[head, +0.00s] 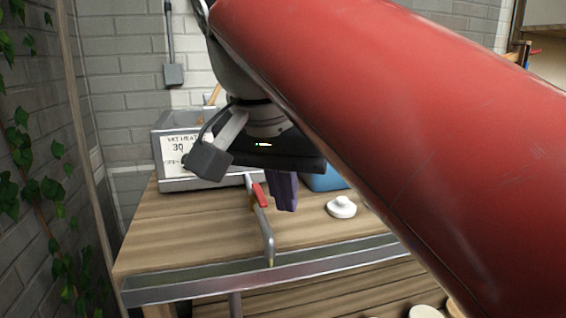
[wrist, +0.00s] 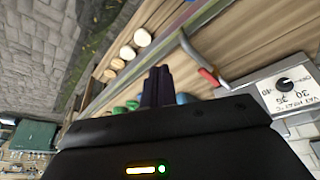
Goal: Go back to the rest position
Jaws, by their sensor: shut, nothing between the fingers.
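My gripper (head: 285,205) hangs above the wooden shelf top (head: 165,225), near its middle, fingers pointing down. Its dark purple fingers are together with nothing seen between them. They also show close together in the wrist view (wrist: 157,73). My red arm fills the right half of the head view and hides much of the shelf there.
A heater box (head: 168,180) with a dial stands behind at left, also in the wrist view (wrist: 258,87). A bent metal pipe with a red handle (head: 260,196) rises just left of my fingers. A white knobbed lid (head: 341,207) and a blue object (head: 325,181) are at right.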

